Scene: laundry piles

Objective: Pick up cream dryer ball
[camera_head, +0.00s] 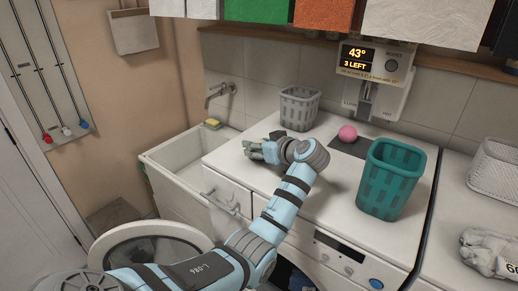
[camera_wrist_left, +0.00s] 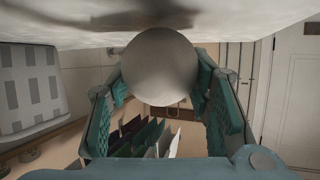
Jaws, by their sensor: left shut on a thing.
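The cream dryer ball (camera_wrist_left: 165,66) looks pale greyish and round in the left wrist view. It sits between the two teal-padded fingers of my left gripper (camera_wrist_left: 160,84), which is shut on it. The ball is close to a white surface that carries a dark shadow; I cannot tell whether they touch. In the head view my left gripper (camera_head: 258,151) is low over the left part of the white worktop (camera_head: 262,187), and the ball cannot be made out there. My right gripper does not show.
A grey basket (camera_head: 299,108) stands behind my left gripper. A pink ball (camera_head: 347,134) lies on a dark patch, beside a teal basket (camera_head: 391,179). A sink (camera_head: 178,166) is at the left. A dispenser (camera_head: 377,81) hangs at the back wall. A white basket (camera_head: 495,170) stands at the right.

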